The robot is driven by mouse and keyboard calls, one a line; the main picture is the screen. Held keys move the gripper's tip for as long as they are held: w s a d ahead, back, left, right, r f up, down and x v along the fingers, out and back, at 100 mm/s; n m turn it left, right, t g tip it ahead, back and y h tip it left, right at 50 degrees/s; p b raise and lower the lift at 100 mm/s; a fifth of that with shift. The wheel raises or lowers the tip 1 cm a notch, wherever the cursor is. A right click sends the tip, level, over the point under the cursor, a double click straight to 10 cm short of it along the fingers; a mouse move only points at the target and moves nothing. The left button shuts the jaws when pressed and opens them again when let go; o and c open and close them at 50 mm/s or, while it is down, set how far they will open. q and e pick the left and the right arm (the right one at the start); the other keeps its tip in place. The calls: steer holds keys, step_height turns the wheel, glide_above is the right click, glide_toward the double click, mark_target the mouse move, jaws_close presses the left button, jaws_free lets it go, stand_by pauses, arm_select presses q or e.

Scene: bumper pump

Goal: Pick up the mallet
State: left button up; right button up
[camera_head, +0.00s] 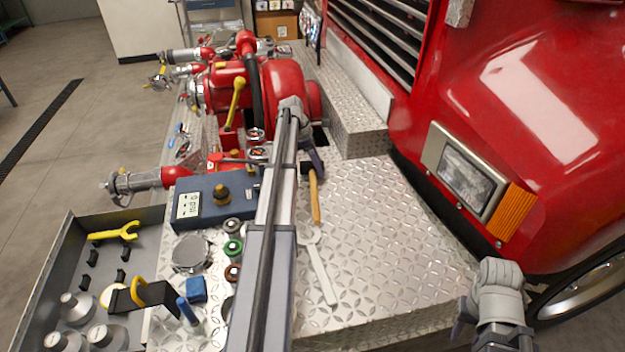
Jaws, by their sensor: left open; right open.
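The mallet has a wooden handle (315,200) and a dark head, and it lies on the diamond-plate bumper deck (375,215) in the middle of the view. Its head is partly hidden by my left gripper (314,158). My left gripper is at the mallet's head end, with its fingers pointing down. It is open, but I cannot tell whether its fingers touch the mallet. My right gripper (462,318) is open and empty at the lower right, beyond the deck's front right edge and well away from the mallet.
A pale wrench (320,268) lies just below the mallet's handle. A blue control box (205,205) and several caps stand left of my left arm. The red pump (285,90) is behind. The red truck body (520,120) bounds the right. The deck right of the mallet is clear.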

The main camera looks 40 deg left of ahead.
arm_select(q)
jaws_close()
stand_by(0.6)
